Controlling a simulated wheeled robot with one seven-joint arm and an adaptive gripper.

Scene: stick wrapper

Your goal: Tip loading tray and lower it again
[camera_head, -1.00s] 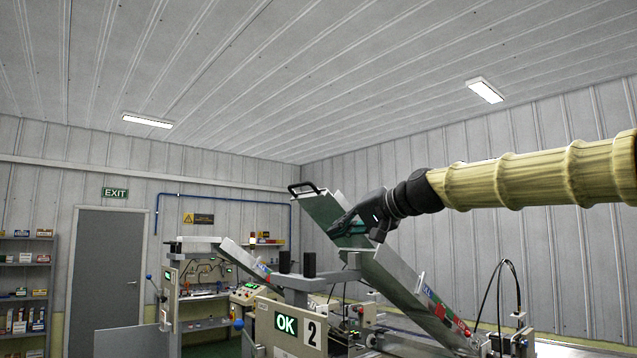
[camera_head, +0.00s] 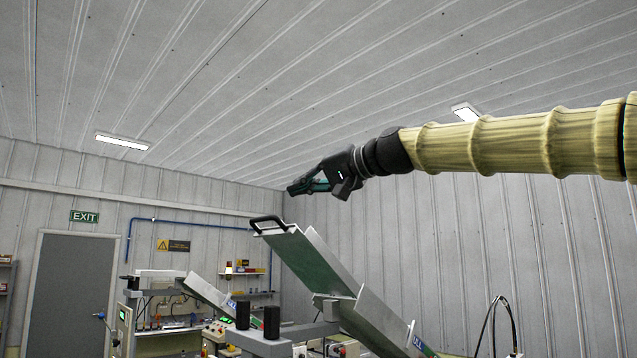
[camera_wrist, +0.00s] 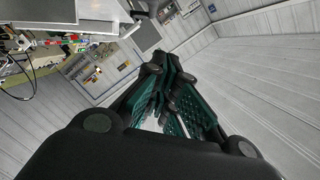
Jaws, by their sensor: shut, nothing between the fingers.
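The loading tray (camera_head: 312,262) is a long grey-green channel with raised side walls. It is tilted, its upper end at the left and its lower end running down to the right. A black handle (camera_head: 268,221) stands at its upper end. My gripper (camera_head: 291,188) is above and a little right of the handle, apart from the tray, with its fingers pointing left. In the wrist view the teal-padded fingers (camera_wrist: 172,75) are closed together with nothing held. The tray's lower end is cut off by the bottom of the head view.
A second sloped chute (camera_head: 207,291) stands further back at the left. Two black cylinders (camera_head: 257,318) stand on the machine below the tray. A thin black cable loop (camera_head: 494,322) rises at the right. The space around my gripper is clear up to the ceiling.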

